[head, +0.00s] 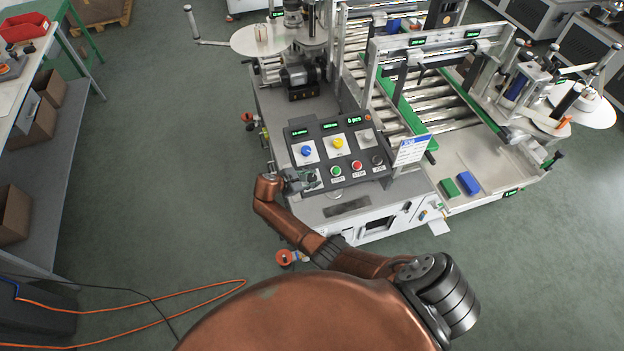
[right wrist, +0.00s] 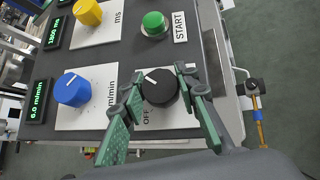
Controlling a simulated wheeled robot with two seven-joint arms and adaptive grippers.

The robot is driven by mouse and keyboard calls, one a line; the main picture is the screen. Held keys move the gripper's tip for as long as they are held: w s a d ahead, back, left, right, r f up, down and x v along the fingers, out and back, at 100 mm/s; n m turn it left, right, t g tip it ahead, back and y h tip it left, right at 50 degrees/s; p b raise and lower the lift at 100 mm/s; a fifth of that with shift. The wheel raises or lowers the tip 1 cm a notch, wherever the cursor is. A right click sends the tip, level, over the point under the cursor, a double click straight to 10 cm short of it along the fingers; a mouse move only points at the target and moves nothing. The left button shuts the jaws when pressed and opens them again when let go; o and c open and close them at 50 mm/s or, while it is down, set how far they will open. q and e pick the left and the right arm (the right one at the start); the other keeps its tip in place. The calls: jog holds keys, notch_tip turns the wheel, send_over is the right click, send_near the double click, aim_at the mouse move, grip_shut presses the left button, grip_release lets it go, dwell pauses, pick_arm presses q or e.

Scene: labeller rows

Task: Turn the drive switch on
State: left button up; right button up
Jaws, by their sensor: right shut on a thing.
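The drive switch is a black round knob (right wrist: 160,86) with a white pointer line, in the right wrist view. An OFF label (right wrist: 146,116) is printed beside it, and the pointer line is on the knob's upper-left part, not at this label. My right gripper (right wrist: 157,88) has its green fingers on both sides of the knob and is shut on it. In the head view, my right gripper (head: 303,181) is at the lower left corner of the control panel (head: 345,151) and hides the switch. My left gripper is in neither view.
The green START button (right wrist: 154,24) is close to the gripped knob. A blue knob (right wrist: 72,89) and a yellow knob (right wrist: 88,12) are on white plates. The red STOP button (head: 357,165) is farther right. Open floor (head: 180,190) lies left of the machine.

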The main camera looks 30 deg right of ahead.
jog(key=shift+m+g, duration=0.6)
jog(key=shift+m, duration=0.2)
jog(key=o, duration=1.2)
jog(key=v, duration=1.2)
jog(key=shift+w+r, duration=0.1)
jog(key=shift+r, duration=0.05)
jog(key=shift+d, duration=0.1)
